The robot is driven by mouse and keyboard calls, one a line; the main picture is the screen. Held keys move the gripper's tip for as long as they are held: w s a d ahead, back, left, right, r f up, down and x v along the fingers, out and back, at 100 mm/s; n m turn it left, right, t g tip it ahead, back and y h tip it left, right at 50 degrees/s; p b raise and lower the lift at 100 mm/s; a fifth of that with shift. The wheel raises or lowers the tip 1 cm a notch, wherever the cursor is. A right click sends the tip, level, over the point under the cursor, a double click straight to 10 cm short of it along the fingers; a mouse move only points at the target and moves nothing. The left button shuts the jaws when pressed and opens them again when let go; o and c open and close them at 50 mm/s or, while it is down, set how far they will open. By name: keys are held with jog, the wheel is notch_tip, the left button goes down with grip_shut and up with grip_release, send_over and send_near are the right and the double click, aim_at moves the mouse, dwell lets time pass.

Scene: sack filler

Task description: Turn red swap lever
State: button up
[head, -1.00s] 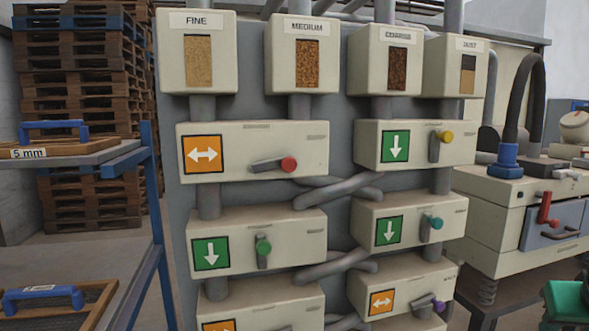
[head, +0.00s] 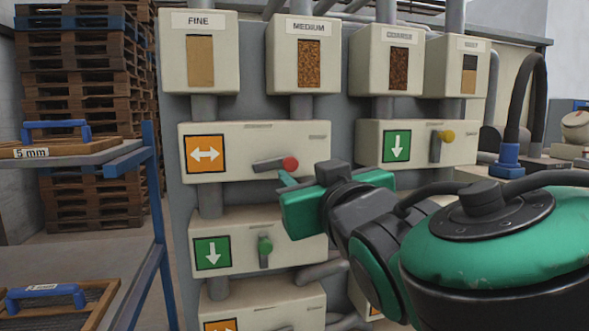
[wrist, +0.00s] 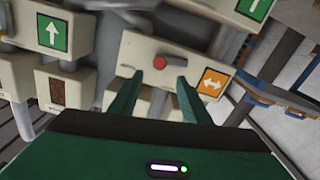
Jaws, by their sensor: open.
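The red swap lever (head: 290,164) is on the upper left valve box (head: 250,136), beside an orange sign with a two-way arrow. Its grey arm lies about level, with the red knob at its right end. My gripper (head: 288,179) reaches in from the right, with its fingertips just below and close to the knob. In the wrist view the red knob (wrist: 160,62) shows just beyond and between the two open green fingers (wrist: 154,80). The fingers are apart and hold nothing. I cannot tell whether a fingertip touches the knob.
Below is a green-knob lever (head: 265,246) with a down-arrow sign. A yellow-knob lever (head: 446,136) is on the upper right box. Grey pipes link the boxes. A blue-framed rack (head: 154,200) with sieves stands at left. My arm hides the lower right boxes.

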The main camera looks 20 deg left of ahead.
aim_at(292, 164)
jog(key=x, duration=0.9)
jog(key=shift+w, duration=0.15)
jog(key=shift+d, duration=0.1)
